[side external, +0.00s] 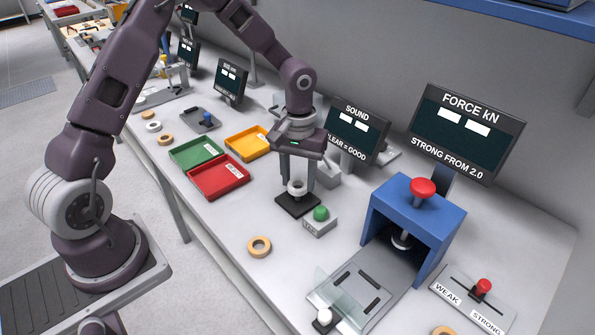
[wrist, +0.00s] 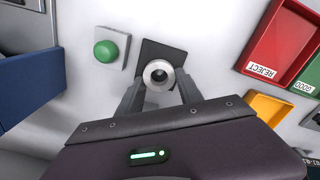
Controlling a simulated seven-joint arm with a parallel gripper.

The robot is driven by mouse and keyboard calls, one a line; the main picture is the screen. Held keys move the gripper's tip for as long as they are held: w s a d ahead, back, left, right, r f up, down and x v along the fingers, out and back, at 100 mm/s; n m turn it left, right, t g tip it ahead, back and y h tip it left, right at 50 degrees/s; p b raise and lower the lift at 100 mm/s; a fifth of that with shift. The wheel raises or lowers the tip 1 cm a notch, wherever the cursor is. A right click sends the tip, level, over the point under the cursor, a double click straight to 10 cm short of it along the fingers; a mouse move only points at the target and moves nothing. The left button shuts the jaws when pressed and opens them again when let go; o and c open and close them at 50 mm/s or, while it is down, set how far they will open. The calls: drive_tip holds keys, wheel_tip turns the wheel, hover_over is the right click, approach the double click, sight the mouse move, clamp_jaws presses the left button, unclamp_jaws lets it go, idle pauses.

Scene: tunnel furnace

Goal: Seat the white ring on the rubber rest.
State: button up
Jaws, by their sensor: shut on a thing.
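The white ring (wrist: 148,68) is between the two fingers of my gripper (wrist: 160,92), which is shut on its sides. In the wrist view its round hole faces the camera. The rubber rest (wrist: 172,49) is a dark square pad, and the ring overlaps its near part in that view. In the side external view the ring (side external: 297,190) is at my gripper's fingertips (side external: 298,184), over the back part of the rest (side external: 298,207). I cannot tell whether the ring touches the pad or hangs just above it.
A box with a green button (side external: 320,213) stands close beside the rest. Red (side external: 217,178) and yellow (side external: 248,143) trays lie to the left, with a green tray (side external: 192,150) beyond. A blue press (side external: 418,220) stands right. A tan ring (side external: 259,246) lies in front on open bench.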

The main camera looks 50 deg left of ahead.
idle(0.4)
drive_tip(key=shift+f, duration=1.15)
drive_tip(key=shift+f, duration=0.45)
drive_tip(key=o, duration=1.4)
drive_tip(key=shift+o, duration=0.2)
